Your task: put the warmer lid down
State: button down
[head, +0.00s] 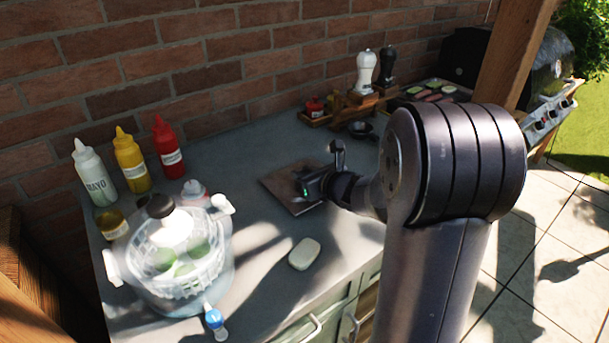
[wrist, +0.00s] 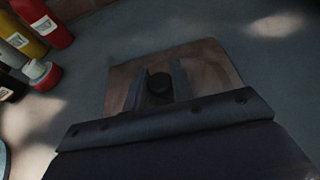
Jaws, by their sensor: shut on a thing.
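My gripper (head: 303,188) is over the worktop near the wall, shut on a round dark knob. The wrist view shows the knob (wrist: 158,83) between the two fingers of my gripper (wrist: 157,88). I take the knob to be the warmer lid's handle. A flat brown square panel (head: 278,187) shows right under the gripper, and it also shows around the fingers in the wrist view (wrist: 212,62). I cannot tell whether the knob is fixed to this panel, nor whether the panel touches the worktop. The gripper hides part of it.
White (head: 89,172), yellow (head: 131,162) and red (head: 168,150) bottles stand along the wall. A clear pot (head: 190,285) with a white basket and green items stands front left. A white soap-like block (head: 304,254) lies nearer the edge. Pepper mills (head: 366,75) stand behind.

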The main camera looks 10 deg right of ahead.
jog(key=shift+f, duration=0.1)
jog(key=c, duration=1.2)
grip_release()
